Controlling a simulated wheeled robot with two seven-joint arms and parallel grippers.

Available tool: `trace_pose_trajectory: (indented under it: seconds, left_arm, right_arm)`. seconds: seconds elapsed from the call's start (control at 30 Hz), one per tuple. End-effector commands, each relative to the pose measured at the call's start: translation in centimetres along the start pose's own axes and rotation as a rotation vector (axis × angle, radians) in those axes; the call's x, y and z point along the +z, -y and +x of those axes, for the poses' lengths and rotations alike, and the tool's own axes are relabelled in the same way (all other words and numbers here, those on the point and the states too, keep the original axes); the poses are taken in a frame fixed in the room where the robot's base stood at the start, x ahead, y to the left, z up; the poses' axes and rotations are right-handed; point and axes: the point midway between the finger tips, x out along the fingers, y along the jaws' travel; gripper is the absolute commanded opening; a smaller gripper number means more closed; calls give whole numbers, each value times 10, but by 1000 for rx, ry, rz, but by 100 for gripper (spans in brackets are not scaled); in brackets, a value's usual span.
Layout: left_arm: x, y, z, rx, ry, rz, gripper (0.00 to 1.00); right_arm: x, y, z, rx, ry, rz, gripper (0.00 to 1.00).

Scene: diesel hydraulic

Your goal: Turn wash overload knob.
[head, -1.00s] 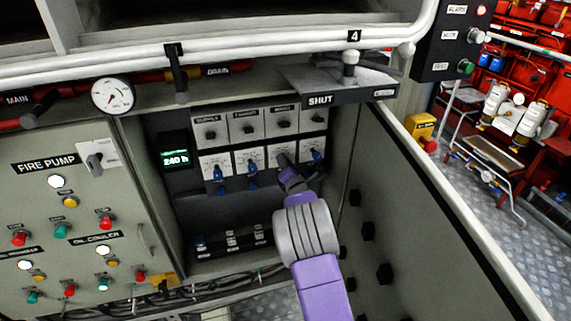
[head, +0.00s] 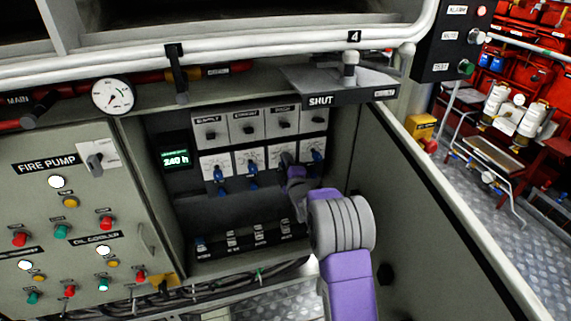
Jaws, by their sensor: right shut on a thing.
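The switch panel sits in an open cabinet. Its upper row has several black knobs on grey plates, the third one (head: 284,123) under a label that looks like "WASH". The lower row has white dial plates with blue knobs. My right gripper (head: 288,162) is at the third plate (head: 273,157) of the lower row. It is shut on the wash overload knob there, which its fingers and wrist mostly hide. My right arm comes in from the lower right. My left gripper is out of view.
Neighbouring blue knobs stand close on both sides, at the second plate (head: 253,167) and fourth plate (head: 317,156). A row of small switches (head: 231,240) lies below.

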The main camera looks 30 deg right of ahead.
Motion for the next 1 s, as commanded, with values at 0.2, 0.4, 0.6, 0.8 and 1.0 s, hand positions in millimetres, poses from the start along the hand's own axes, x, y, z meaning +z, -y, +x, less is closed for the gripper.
trace_pose_trajectory:
  seconds: [0.2,0.4,0.6,0.8,1.0]
  left_arm:
    - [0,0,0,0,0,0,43]
    - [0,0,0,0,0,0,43]
    - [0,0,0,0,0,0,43]
    - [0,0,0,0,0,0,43]
    - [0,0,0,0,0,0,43]
  right_arm:
    - [0,1,0,-4,0,206,0]
    - [0,0,0,-4,0,395,0]
    - [0,-1,0,-3,-1,584,0]
    - [0,-1,0,-4,0,757,0]
    - [0,-1,0,-4,0,893,0]
